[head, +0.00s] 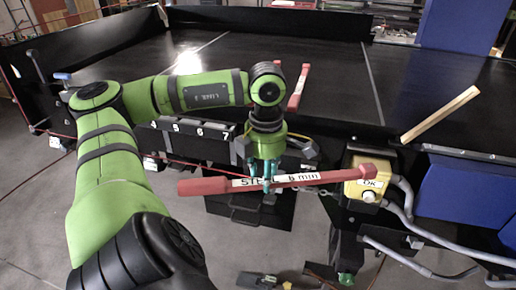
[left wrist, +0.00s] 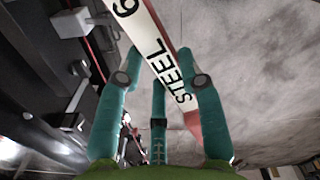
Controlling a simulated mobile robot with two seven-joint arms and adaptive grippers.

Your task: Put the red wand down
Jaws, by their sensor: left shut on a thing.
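The red wand (head: 310,178) has a white label reading STEEL 6 mm. It hangs roughly level in the air in front of the conveyor's near edge. My left gripper (head: 266,182) points down and is shut on the wand near its labelled middle. In the left wrist view the wand (left wrist: 158,45) runs diagonally between the teal fingers of my left gripper (left wrist: 163,70). A second red wand (head: 298,88) lies on the black conveyor (head: 335,70), partly hidden behind my left arm. My right gripper is not in view.
A row of numbered slots (head: 200,131) runs along the conveyor's near edge. A yellow box (head: 365,190) marked OK, with grey conduits (head: 420,232), stands by the wand's right end. A wooden stick (head: 440,113) lies at the right. The conveyor's middle is mostly clear.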

